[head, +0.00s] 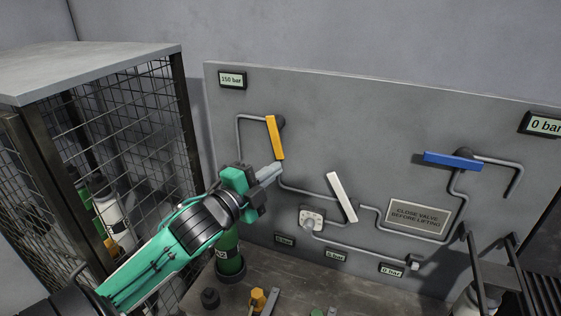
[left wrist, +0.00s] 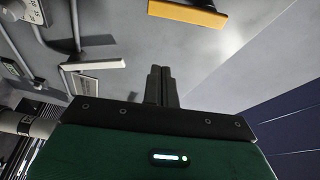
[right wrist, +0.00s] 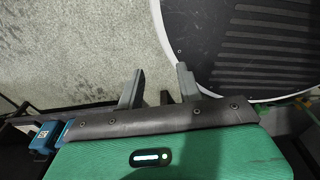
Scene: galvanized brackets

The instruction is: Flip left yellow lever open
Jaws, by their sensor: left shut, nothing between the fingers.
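The yellow lever (head: 275,138) is on the grey wall panel, left of the other levers. It hangs nearly upright from its pivot at the upper end, its lower end slightly to the right. It also shows at the top of the left wrist view (left wrist: 188,13). My left gripper (head: 277,171) is shut and empty, with its fingertips close below the lever's lower end in the head view. In the left wrist view, a gap shows between the fingertips (left wrist: 160,70) and the lever. My right gripper (right wrist: 158,84) is open and empty, away from the panel.
A white lever (head: 341,197) and a blue lever (head: 453,160) share the panel (head: 340,110) with pipes and gauges. A mesh cage (head: 135,125) stands left. A green cylinder (head: 230,258) stands below my left gripper. A sign (head: 418,214) sits at right.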

